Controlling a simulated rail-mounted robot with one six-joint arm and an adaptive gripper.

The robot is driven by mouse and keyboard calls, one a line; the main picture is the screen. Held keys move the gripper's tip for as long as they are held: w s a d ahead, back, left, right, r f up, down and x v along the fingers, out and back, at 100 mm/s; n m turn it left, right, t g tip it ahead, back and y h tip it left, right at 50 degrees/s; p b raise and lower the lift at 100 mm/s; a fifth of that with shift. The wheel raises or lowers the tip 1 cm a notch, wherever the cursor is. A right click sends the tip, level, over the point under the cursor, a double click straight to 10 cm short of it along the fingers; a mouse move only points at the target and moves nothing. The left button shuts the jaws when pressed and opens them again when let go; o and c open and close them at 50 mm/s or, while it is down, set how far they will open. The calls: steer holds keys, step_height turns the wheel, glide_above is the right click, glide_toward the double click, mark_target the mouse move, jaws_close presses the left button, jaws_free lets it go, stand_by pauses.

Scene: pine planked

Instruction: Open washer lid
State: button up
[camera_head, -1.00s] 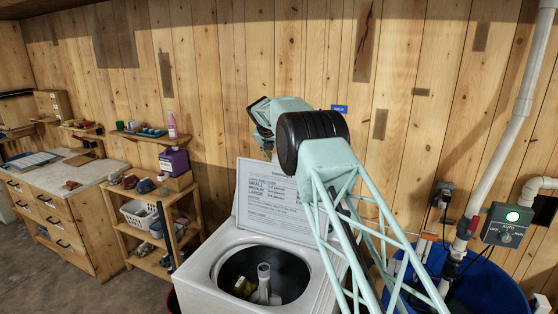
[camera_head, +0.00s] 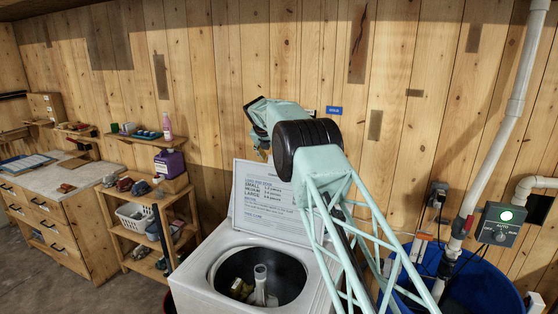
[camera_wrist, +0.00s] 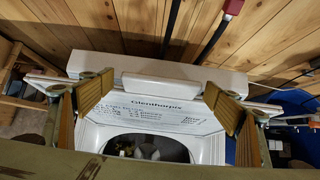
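The white washer (camera_head: 200,272) stands below my arm. Its lid (camera_head: 262,203), with printed text on its inner face, stands upright at the back of the tub opening, which is uncovered. The wrist view shows the lid (camera_wrist: 140,117) and the tub below it from above. My gripper (camera_wrist: 150,105) is open, its two tan fingers spread wide, with nothing between them held. In the head view, my gripper (camera_head: 260,146) hangs above the lid's top edge, partly hidden by my arm. I cannot tell its exact distance from the lid.
A blue barrel (camera_head: 482,285) and a grey control box with a green light (camera_head: 501,225) are at the right. A wooden shelf (camera_head: 150,232) with a basket and a workbench (camera_head: 60,205) stand at the left. A plank wall is close behind the washer.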

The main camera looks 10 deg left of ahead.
steer(key=shift+f, duration=0.15)
steer(key=v, duration=1.2)
stand_by(0.6)
steer(key=shift+d, duration=0.1)
